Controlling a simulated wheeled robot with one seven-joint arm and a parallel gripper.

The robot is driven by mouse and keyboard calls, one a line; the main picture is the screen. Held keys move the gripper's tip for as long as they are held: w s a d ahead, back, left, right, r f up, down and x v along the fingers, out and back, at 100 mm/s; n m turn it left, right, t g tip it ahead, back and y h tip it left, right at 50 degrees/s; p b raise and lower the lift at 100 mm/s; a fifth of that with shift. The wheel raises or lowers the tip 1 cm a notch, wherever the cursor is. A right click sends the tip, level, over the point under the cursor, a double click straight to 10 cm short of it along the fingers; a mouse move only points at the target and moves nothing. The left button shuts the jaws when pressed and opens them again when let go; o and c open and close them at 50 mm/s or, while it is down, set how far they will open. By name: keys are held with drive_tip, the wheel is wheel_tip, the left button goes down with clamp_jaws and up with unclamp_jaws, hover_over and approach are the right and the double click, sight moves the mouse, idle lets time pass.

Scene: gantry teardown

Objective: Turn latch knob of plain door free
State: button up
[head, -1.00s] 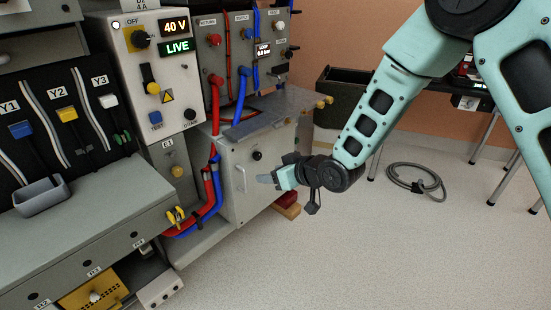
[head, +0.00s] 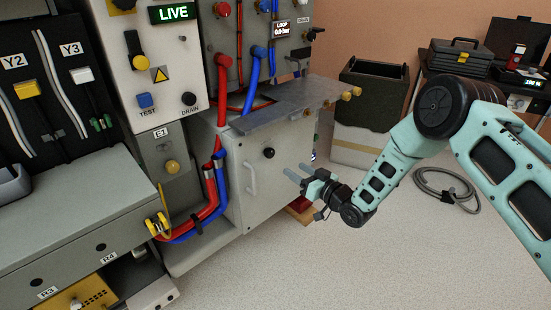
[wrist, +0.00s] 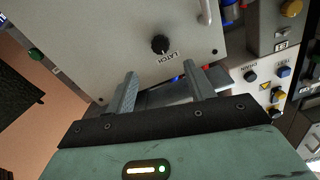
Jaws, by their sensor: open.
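The plain door (head: 250,185) is a light grey panel on the cabinet's lower front, with a vertical handle (head: 252,178) near its left side. The black latch knob (head: 268,153) sits near the door's upper part. In the wrist view the knob (wrist: 160,44) shows beside the word LATCH, beyond my fingertips. The door looks closed. My gripper (head: 292,172) is open and empty, to the right of and a little below the knob in the head view. Its two fingers (wrist: 161,90) stand apart in the wrist view and appear clear of the knob.
A grey shelf (head: 285,105) with brass-coloured knobs juts out above the door. Red and blue hoses (head: 213,195) run left of it. A dark open-topped bin (head: 375,95) stands behind on the right.

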sight(272, 155)
drive_tip(key=b+x, duration=0.1)
drive_tip(key=x, duration=0.9)
drive_tip(key=shift+w+a+b, duration=0.25)
drive_tip(key=shift+a+b, duration=0.05)
drive_tip(key=c, duration=1)
